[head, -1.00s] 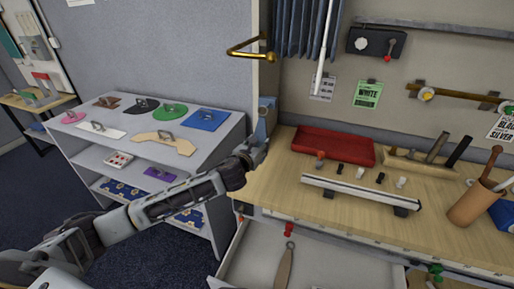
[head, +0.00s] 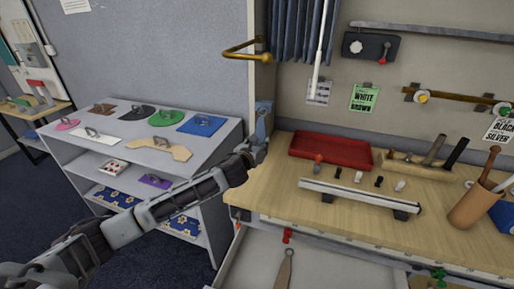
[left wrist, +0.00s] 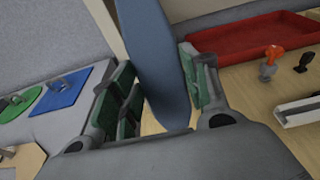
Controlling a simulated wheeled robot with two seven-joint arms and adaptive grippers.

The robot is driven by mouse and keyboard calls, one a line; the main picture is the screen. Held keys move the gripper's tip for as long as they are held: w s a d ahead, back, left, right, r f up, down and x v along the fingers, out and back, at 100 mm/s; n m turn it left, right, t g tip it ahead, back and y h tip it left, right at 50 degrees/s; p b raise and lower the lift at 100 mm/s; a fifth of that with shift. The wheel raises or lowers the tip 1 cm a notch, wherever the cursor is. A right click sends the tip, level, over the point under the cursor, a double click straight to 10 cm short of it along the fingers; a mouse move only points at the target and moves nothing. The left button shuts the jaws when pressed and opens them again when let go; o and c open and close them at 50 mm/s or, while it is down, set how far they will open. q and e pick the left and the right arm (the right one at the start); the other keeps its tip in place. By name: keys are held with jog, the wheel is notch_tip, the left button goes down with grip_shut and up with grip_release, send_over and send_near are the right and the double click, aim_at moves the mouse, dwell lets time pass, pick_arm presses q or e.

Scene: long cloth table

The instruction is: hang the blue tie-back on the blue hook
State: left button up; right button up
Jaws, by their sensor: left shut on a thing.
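The blue tie-back (left wrist: 160,60) is a smooth, grey-blue band between the green-padded fingers of my left gripper (left wrist: 158,92) in the left wrist view. In the head view, my left gripper (head: 255,147) is shut on the tie-back (head: 264,120), which stands up from the fingers beside the table's left end. A brass-coloured hook (head: 240,55) sticks out from the panel edge above, apart from the tie-back. I see no clearly blue hook. My right gripper is not in view.
A dark blue curtain (head: 300,32) hangs right of the brass hook. A red tray (head: 330,150) and a white rail (head: 358,194) lie on the wooden table. A grey shelf (head: 118,150) with coloured pieces stands left. An open drawer (head: 330,268) juts out below.

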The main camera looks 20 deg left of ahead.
aim_at(259, 144)
pick_arm(q)
jog(key=shift+b+x, duration=0.45)
jog(key=shift+x, duration=0.35)
jog(key=shift+w+f, duration=0.1)
jog(key=shift+w, duration=0.15)
jog(key=shift+w+f, duration=0.2)
jog(key=shift+w+f+p, duration=0.15)
jog(key=shift+f+p, duration=0.05)
jog(key=shift+p, duration=0.1)
jog(key=shift+f, duration=0.2)
jog(key=o, duration=1.1)
jog(key=shift+s, duration=0.35)
jog(key=shift+v, duration=0.9)
jog(key=v, duration=0.9)
jog(key=shift+s, duration=0.15)
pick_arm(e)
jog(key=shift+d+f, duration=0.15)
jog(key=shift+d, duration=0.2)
